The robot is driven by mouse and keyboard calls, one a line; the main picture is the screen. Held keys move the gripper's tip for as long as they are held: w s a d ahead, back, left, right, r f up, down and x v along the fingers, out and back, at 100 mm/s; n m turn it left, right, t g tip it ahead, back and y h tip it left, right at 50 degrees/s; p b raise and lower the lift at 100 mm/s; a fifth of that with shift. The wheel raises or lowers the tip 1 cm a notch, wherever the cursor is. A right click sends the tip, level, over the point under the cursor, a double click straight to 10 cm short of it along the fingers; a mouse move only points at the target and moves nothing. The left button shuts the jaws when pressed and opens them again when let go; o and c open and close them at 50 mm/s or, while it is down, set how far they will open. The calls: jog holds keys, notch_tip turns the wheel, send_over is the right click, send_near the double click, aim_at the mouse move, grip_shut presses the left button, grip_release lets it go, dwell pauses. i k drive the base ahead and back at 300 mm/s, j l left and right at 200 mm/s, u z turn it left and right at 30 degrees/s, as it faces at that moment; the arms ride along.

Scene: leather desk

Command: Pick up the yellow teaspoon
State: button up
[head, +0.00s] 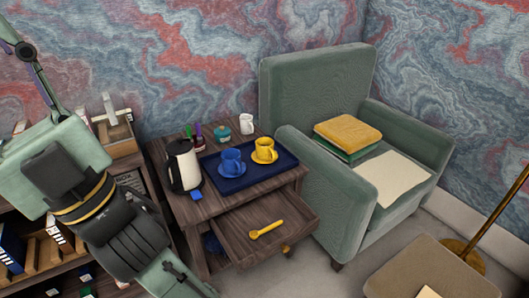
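The yellow teaspoon (266,230) lies in the open drawer (225,242) of the dark wooden side table, with its bowl end toward the lower left. Nothing covers it. My gripper (190,283) is at the lower left, on the end of my arm, left of the drawer and apart from the teaspoon. It runs toward the bottom edge of the picture, and its fingers do not show clearly enough to tell open from shut.
On the side table stand a kettle (183,165), a navy tray (233,187) with a blue cup (232,160) and yellow cup (264,148), and a white mug (246,124). A green armchair (318,90) stands close on the right. Shelves (40,262) are at the left.

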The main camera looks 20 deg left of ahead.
aim_at(253, 234)
jog(key=i+l+u, duration=0.4)
jog(key=l, duration=0.3)
jog(key=i+l+u, duration=0.2)
jog(key=i+l, duration=0.1)
jog(key=l, duration=0.1)
